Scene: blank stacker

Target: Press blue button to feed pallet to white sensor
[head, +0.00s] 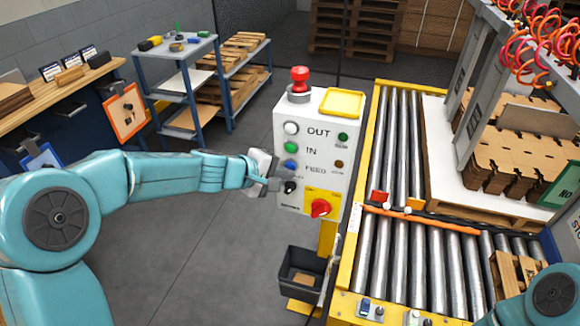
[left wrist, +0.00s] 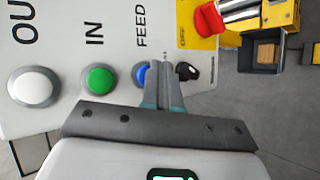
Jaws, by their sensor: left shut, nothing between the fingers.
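A white control box (head: 318,120) carries a blue button (head: 291,165) beside the word FEED, below a green button (head: 291,147) and a white one (head: 291,128). My left gripper (head: 282,186) is shut and empty, close to the box face beside the blue button. In the left wrist view the closed fingers (left wrist: 163,85) partly cover the blue button's (left wrist: 141,74) right side; I cannot tell whether they touch it. A wooden pallet (head: 508,275) lies on the rollers at lower right. I cannot clearly pick out the white sensor. My right gripper is out of view.
A red rotary switch (head: 320,208) on a yellow plate and a black selector (head: 290,187) sit low on the box. A red knob (head: 299,78) tops it. The roller conveyor (head: 393,255) runs to its right. A dark bin (head: 302,270) stands below.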

